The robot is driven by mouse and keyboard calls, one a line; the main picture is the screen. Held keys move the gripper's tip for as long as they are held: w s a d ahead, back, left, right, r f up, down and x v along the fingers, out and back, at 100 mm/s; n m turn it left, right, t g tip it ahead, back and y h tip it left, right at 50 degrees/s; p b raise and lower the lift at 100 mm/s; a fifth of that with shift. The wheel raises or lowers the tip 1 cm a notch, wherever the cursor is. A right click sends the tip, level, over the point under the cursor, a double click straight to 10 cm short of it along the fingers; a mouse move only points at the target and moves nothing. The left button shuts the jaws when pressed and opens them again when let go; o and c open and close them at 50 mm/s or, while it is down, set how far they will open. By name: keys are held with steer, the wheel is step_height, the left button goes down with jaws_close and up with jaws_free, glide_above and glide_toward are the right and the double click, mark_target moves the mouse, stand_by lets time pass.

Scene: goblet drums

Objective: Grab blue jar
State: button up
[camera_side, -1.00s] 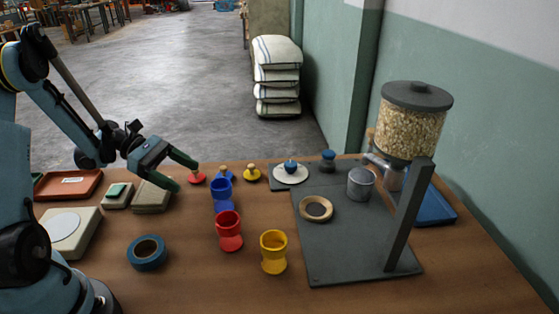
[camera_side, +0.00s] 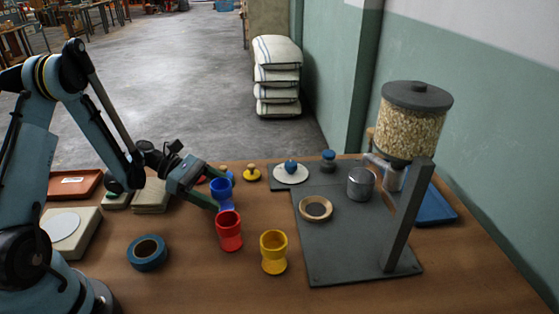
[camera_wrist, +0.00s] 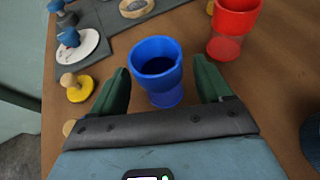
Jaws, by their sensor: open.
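The blue jar (camera_side: 222,188) is a waisted, goblet-shaped cup standing upright on the wooden table, behind the red jar (camera_side: 229,231). In the wrist view the blue jar (camera_wrist: 157,72) stands with its open mouth up, between and slightly beyond the two green fingers. My gripper (camera_side: 212,190) is open and low at the blue jar's left side, one finger on each side of it. It also shows in the wrist view (camera_wrist: 160,76), with nothing clamped. I cannot tell whether a finger touches the jar. The near finger hides part of the jar in the side view.
The yellow jar (camera_side: 273,252) stands front right of the red jar. A yellow knobbed lid (camera_side: 251,173) lies behind the blue jar. A dark board (camera_side: 340,255) with a grain dispenser (camera_side: 412,125) is at right. A blue tape roll (camera_side: 147,253) lies front left.

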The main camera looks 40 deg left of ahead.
steer(key=shift+x, duration=0.85)
steer(key=shift+c, duration=0.3)
steer(key=c, duration=1)
steer(key=shift+r, duration=0.1)
